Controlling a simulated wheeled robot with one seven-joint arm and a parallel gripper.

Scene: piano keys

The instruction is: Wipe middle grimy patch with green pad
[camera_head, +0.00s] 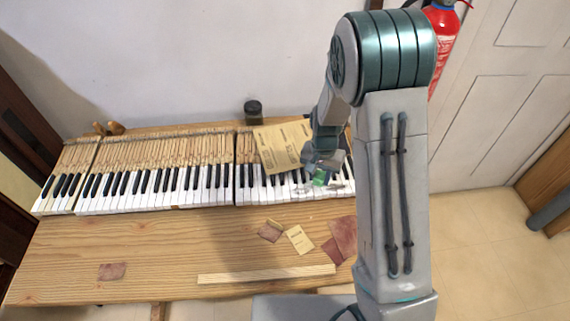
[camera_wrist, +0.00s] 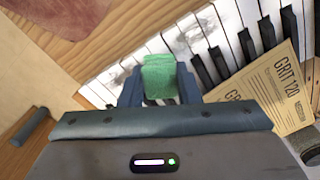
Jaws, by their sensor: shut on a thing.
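My gripper (camera_head: 322,170) is at the right end of the piano keyboard (camera_head: 150,203), over the white keys. It is shut on the green pad (camera_head: 319,180). In the wrist view the green pad (camera_wrist: 159,76) sits between the two fingers (camera_wrist: 160,88), above the white keys. A grey grimy patch (camera_wrist: 186,36) shows on the white keys beyond the pad. Fainter grey marks show on the keys left of the pad. The pad and fingers hide part of the keys, and I cannot tell whether the pad touches them.
A tan sandpaper sheet (camera_head: 284,146) marked GRIT 120 lies over the keys beside my gripper. A dark jar (camera_head: 253,112) stands behind the keyboard. Sandpaper pieces (camera_head: 300,239) and a wooden strip (camera_head: 266,274) lie on the wooden bench (camera_head: 160,250). The bench's left front is mostly clear.

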